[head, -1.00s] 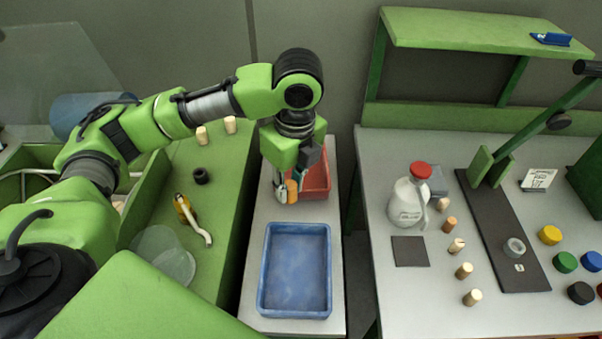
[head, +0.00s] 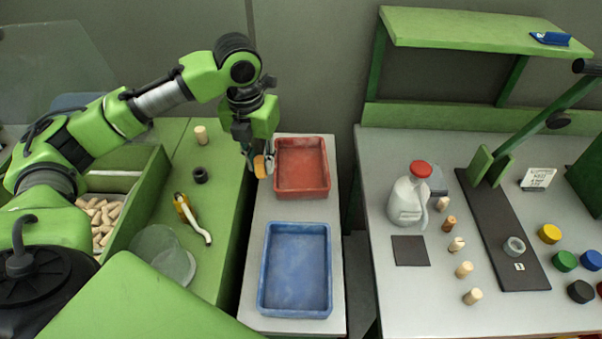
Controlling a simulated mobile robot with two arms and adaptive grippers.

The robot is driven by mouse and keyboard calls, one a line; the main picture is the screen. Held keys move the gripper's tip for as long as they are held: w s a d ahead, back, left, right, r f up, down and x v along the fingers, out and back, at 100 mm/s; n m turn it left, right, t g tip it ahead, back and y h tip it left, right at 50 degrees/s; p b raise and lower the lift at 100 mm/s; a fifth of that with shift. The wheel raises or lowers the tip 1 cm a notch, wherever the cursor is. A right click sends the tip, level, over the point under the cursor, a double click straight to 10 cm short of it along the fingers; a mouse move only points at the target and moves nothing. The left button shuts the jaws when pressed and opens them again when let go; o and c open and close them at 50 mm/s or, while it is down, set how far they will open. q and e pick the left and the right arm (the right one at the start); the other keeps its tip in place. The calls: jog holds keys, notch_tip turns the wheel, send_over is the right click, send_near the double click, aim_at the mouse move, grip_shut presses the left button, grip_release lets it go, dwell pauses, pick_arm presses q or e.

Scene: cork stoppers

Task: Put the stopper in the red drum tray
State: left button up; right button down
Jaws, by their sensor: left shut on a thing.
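My left gripper (head: 258,164) is shut on an orange-brown stopper (head: 260,167). It holds the stopper at the left edge of the red tray (head: 302,193). The stopper shows between the fingertips and is partly covered by them. From this view I cannot tell its exact height over the white table. The red tray's inside is in full view and looks empty. My right gripper is not in view.
An empty blue tray (head: 297,314) stands in front of the red tray. A bin of pale stoppers (head: 103,214), a loose stopper (head: 201,134) and a black ring (head: 200,175) are at left. The right table holds a white bottle (head: 408,204) and several stoppers.

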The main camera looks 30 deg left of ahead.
pick_arm(q)
jog(key=w+d+f, duration=0.1)
jog(key=w+f, duration=0.1)
jog(key=w+d+f+p, duration=0.1)
jog(key=w+d+f, duration=0.1)
jog(key=w, duration=0.1)
jog(key=w+d+f+p, duration=0.1)
jog(key=w+d+f, duration=0.1)
jog(key=w+f, duration=0.1)
jog(key=shift+w+f, duration=0.1)
jog(key=shift+w, duration=0.1)
jog(key=shift+w+d+f, duration=0.15)
jog(key=shift+w+f, duration=0.1)
jog(key=shift+f, duration=0.15)
jog(key=shift+w+f+p, duration=0.15)
jog(key=shift+f+p, duration=0.2)
jog(key=shift+f, duration=1.4)
jog(key=shift+d+f, duration=0.1)
jog(key=o, duration=0.7)
